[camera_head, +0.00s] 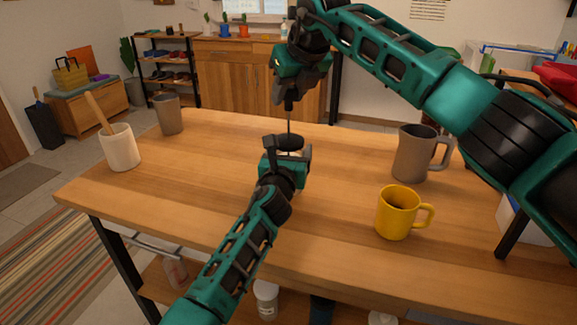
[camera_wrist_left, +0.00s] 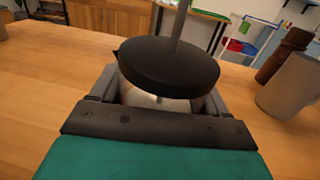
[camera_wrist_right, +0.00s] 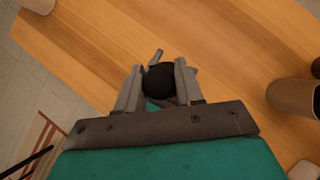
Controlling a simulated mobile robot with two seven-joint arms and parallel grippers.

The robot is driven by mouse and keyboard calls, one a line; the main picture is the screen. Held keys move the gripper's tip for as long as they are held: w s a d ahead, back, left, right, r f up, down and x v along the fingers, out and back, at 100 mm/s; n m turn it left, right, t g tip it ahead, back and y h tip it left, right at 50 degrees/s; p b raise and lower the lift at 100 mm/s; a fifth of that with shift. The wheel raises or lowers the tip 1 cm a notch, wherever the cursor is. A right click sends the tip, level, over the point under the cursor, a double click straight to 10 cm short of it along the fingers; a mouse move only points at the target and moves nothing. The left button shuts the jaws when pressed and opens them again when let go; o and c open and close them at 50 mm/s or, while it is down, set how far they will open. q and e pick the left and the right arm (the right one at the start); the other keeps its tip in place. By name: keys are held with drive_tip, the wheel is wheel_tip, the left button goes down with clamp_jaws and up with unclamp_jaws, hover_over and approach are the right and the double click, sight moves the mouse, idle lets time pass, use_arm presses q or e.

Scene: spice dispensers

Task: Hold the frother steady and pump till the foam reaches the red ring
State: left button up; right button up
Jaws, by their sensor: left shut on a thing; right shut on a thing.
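The frother stands upright on the wooden table, with a round black lid (camera_head: 290,142) and a thin rod (camera_head: 289,120) rising from it. In the left wrist view the black lid (camera_wrist_left: 170,66) sits above a pale body (camera_wrist_left: 160,100) between the fingers. My left gripper (camera_head: 287,155) is shut on the frother's body. My right gripper (camera_head: 289,95) is above, shut on the knob at the top of the rod; the dark round knob (camera_wrist_right: 160,82) shows between its fingers in the right wrist view. The rod stands well out of the lid. The foam and red ring are hidden.
A yellow mug (camera_head: 397,213) and a grey-brown pitcher (camera_head: 415,153) stand on the right of the table (camera_head: 210,190). A white crock (camera_head: 121,148) with a wooden utensil and a grey cup (camera_head: 168,114) stand at the left. The table between is clear.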

sight(289, 117)
idle(0.3)
drive_tip(key=shift+f, duration=3.15)
drive_tip(key=o, duration=1.1)
drive_tip(key=shift+c, duration=0.2)
drive_tip(key=shift+r, duration=0.1)
drive_tip(key=shift+r, duration=0.1)
drive_tip(key=shift+r, duration=3.4)
